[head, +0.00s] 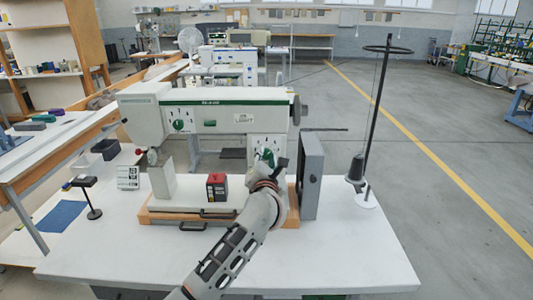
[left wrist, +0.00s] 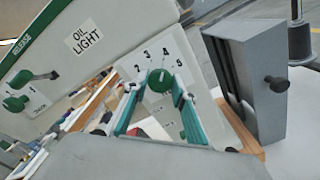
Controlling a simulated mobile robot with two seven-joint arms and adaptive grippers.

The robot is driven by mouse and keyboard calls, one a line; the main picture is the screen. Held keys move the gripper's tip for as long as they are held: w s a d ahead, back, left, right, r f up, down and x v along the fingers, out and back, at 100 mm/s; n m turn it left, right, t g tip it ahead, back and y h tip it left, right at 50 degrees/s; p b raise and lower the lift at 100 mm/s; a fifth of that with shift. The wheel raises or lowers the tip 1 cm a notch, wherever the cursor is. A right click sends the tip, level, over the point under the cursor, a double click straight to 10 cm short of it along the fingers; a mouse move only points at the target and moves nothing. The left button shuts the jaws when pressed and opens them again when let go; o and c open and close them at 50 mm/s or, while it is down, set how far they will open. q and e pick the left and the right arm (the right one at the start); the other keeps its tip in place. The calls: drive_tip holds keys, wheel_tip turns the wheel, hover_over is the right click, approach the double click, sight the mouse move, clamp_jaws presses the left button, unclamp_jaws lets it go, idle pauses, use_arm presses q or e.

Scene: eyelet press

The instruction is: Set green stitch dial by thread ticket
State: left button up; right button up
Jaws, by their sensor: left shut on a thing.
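The green stitch dial (left wrist: 160,80) sits on a white plate with numbers 2, 3, 4 and 5 visible around it, on the right end of the sewing machine (head: 215,101). My left gripper (head: 268,160) is at this dial and shut on it, one finger on each side in the left wrist view (left wrist: 157,88). Which number the dial points to is unclear. In the head view the gripper covers part of the dial. A white card with dark print (head: 128,177) stands left of the machine; its print is too small to read. My right gripper is not in view.
Another green dial (head: 181,124) is on the machine's left part. A grey box (head: 311,175) stands open right of the gripper. A thread stand (head: 377,110) with a dark cone (head: 356,168) is farther right. The table front (head: 350,245) is clear.

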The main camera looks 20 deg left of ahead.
use_arm(q)
drive_tip(key=shift+f+m, duration=0.1)
drive_tip(key=shift+m, duration=0.2)
drive_tip(key=o, duration=1.1)
drive_tip(key=v, duration=1.2)
